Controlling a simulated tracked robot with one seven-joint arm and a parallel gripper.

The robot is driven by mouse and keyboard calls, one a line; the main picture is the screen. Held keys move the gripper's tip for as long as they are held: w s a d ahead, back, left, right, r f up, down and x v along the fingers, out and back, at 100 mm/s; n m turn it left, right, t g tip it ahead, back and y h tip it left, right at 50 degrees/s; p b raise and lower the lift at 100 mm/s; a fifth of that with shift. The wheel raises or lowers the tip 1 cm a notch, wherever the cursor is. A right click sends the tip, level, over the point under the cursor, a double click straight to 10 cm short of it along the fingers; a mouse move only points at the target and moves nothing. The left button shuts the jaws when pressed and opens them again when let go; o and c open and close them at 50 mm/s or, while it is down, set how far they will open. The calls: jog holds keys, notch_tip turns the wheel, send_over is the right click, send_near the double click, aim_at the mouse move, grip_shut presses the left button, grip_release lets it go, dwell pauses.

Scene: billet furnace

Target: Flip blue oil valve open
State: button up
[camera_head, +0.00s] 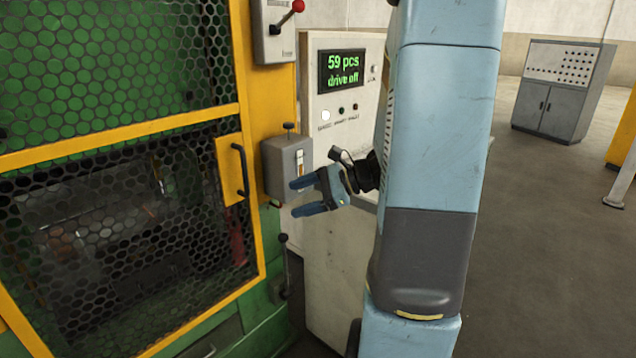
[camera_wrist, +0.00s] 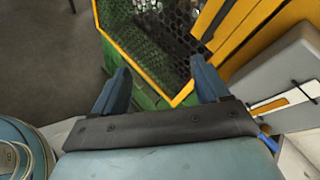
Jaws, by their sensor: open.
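My gripper (camera_head: 301,197) is open and empty in front of the grey box on the yellow machine post. In the wrist view its two blue fingers (camera_wrist: 160,68) are spread wide, with the machine's mesh door beyond them. The grey box (camera_head: 277,166) has a sight gauge (camera_head: 299,162) with an orange level and a black knob on top. It also shows at the right of the wrist view (camera_wrist: 288,80). A small blue piece (camera_wrist: 264,129) shows beside the right finger's base, partly covered; it may be the oil valve. I cannot make out a blue valve in the head view.
The yellow-framed mesh door (camera_head: 110,135) with a black handle (camera_head: 240,170) is at the left. A black-knobbed lever (camera_head: 284,262) hangs below the box. A control cabinet (camera_head: 343,85) reading "59 pcs drive off" stands behind my arm.

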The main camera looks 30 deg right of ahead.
jog(key=w+d+f+m+t+h, duration=0.25)
jog(key=d+f+m+t, duration=0.2)
jog(key=d+m, duration=0.4)
jog(key=w+d+f+m+t+h, duration=0.1)
jog(key=d+f+m+t+h, duration=0.3)
jog(key=d, duration=0.7)
jog(key=w+a+r+t+y, duration=0.1)
jog(key=w+a, duration=0.3)
jog(key=w, duration=0.9)
jog(key=shift+a+r, duration=0.2)
jog(key=shift+a, duration=0.2)
jog(key=shift+s+m, duration=0.1)
jog(key=shift+m, duration=0.15)
jog(key=shift+c, duration=0.2)
